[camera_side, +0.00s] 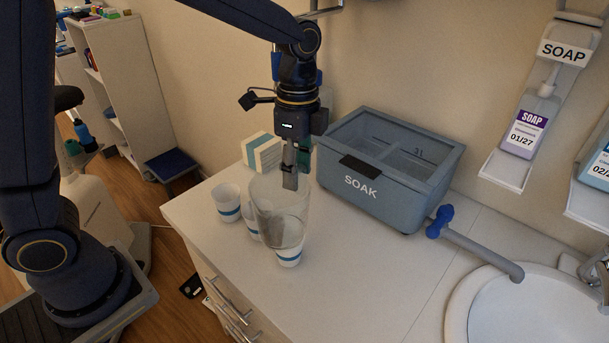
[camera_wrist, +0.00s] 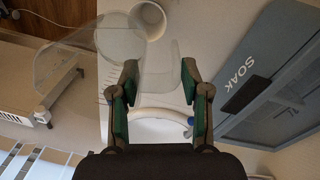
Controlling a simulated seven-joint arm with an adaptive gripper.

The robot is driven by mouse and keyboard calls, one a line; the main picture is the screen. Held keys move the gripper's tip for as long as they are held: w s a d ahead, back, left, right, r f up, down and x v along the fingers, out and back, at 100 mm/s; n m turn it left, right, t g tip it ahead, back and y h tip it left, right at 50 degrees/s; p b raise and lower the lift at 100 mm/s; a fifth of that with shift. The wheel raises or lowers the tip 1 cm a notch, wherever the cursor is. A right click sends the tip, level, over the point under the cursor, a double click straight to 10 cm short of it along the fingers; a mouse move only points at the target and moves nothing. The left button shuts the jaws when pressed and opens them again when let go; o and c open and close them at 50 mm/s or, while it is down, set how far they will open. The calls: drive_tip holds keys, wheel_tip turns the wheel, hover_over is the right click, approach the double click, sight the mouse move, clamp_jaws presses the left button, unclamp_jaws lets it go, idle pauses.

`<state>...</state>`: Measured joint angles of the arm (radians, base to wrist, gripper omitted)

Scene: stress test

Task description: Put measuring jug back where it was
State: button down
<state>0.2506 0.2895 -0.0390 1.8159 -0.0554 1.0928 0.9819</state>
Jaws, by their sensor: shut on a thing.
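The clear measuring jug (camera_side: 279,208) is in the middle of the side view, upright or nearly so, above the white counter (camera_side: 345,272). My gripper (camera_side: 290,178) is shut on the jug at its upper side, by the rim. In the wrist view the jug's clear wall (camera_wrist: 120,42) shows just beyond the fingers (camera_wrist: 159,70). Whether its base touches the counter or hangs above it, I cannot tell. The exact grip spot is hard to see through the clear material.
White cups with blue bands (camera_side: 227,203) stand close around and behind the jug, one (camera_side: 290,256) by its base. A blue-grey SOAK bin (camera_side: 385,165) stands to the right, with a white box (camera_side: 262,152) behind. The sink (camera_side: 530,308) is at front right; bare counter lies between.

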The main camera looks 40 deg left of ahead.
drive_tip(key=s+d+m, duration=0.4)
drive_tip(key=s+d, duration=0.1)
drive_tip(key=d, duration=0.5)
drive_tip(key=w+d+f, duration=0.7)
drive_tip(key=w+f, duration=0.4)
drive_tip(key=f, duration=0.1)
drive_tip(key=shift+w+d+f, duration=0.15)
drive_tip(key=shift+w+d, duration=0.1)
drive_tip(key=shift+d, duration=0.1)
drive_tip(key=shift+f, duration=0.2)
drive_tip(key=c, duration=0.5)
unclamp_jaws()
drive_tip(key=shift+c, duration=0.2)
